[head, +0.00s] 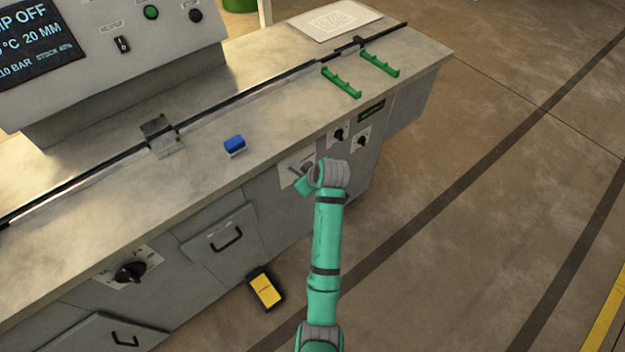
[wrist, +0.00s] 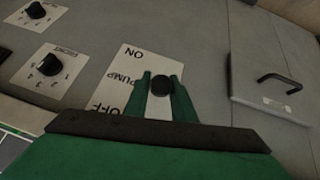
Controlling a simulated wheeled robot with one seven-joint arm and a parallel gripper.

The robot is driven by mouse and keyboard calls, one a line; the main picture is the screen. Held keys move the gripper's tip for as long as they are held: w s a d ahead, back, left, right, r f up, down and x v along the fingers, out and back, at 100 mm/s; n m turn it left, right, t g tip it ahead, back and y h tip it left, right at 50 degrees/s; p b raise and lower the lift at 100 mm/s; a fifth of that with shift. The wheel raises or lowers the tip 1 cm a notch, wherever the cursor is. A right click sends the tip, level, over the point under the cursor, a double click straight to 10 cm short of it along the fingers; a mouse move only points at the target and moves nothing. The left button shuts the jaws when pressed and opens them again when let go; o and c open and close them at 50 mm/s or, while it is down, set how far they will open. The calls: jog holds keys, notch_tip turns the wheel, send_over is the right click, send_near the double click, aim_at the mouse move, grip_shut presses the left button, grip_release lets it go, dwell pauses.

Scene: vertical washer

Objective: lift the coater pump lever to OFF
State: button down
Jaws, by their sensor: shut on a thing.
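The pump plate (wrist: 120,80) is white and shows the words ON, PUMP and OFF, upside down in the wrist view. ON is at its top in that view and OFF at its bottom, near my gripper body. My gripper (wrist: 162,80) has two green fingers, shut on the round black end of the pump lever (wrist: 162,85). The rest of the lever is hidden behind the gripper. In the head view the plate (head: 287,168) shows on the machine's front face, partly covered by my arm's end.
Dials (wrist: 48,66) sit beside the plate. A drawer handle (head: 226,240) is on the other side. A blue-topped block (head: 234,146) and green racks (head: 341,83) are on the worktop. A yellow-black device (head: 265,289) is lower down by the machine's front. The display (head: 35,45) partly reads OFF.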

jog(key=shift+w+a+r, duration=0.15)
jog(key=shift+w+r, duration=0.1)
jog(key=shift+r, duration=0.4)
jog(key=c, duration=1.5)
grip_release()
jog(key=v, duration=1)
jog(key=shift+s+d+r, duration=0.15)
jog(key=shift+s+d, duration=0.05)
jog(key=shift+s, duration=0.05)
